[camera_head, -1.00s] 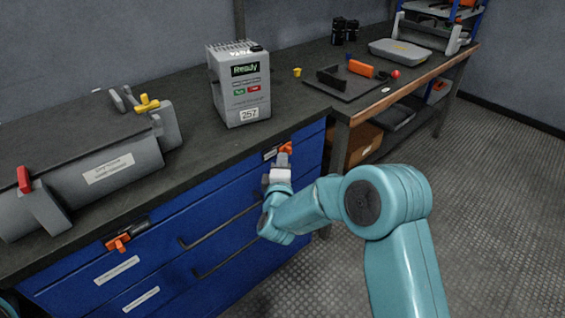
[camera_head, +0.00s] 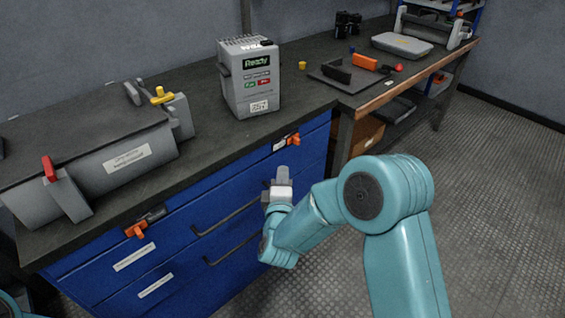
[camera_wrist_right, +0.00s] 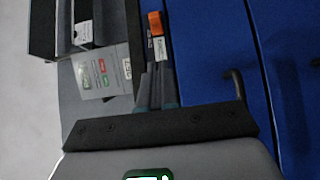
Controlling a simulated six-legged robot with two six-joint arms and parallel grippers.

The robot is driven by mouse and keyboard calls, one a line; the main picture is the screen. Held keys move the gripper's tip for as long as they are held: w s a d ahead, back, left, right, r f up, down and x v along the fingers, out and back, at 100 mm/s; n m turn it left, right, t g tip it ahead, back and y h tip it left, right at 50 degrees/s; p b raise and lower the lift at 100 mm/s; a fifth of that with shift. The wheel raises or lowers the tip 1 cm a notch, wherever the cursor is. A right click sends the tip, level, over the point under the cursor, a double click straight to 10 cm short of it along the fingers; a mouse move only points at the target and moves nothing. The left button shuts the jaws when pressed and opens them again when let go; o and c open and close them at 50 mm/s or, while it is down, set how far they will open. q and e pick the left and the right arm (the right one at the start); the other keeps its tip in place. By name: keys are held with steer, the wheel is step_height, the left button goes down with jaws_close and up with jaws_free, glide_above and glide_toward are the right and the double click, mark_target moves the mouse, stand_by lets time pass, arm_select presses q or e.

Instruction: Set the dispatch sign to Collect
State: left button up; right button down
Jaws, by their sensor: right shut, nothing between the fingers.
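My right gripper (camera_head: 283,173) is shut and empty, in front of the blue cabinet, a little below a small sliding plate with an orange end and a white label (camera_head: 286,142). In the right wrist view the gripper's fingers (camera_wrist_right: 154,85) point at this plate, whose orange end (camera_wrist_right: 155,23) and label show just beyond the tips. A similar orange-ended plate (camera_head: 145,223) sits at the cabinet's left. No text reading Collect is legible, and I cannot tell which plate is the dispatch sign. My left gripper is out of view.
A grey box (camera_head: 250,85) with a green "Ready" display and green and red buttons stands on the bench. A large grey cylinder unit (camera_head: 110,160) with red and yellow handles lies left. Two dark drawer handles (camera_head: 228,217) stick out below. Floor at the right is clear.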

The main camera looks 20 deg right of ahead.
steer(key=shift+v, duration=1.3)
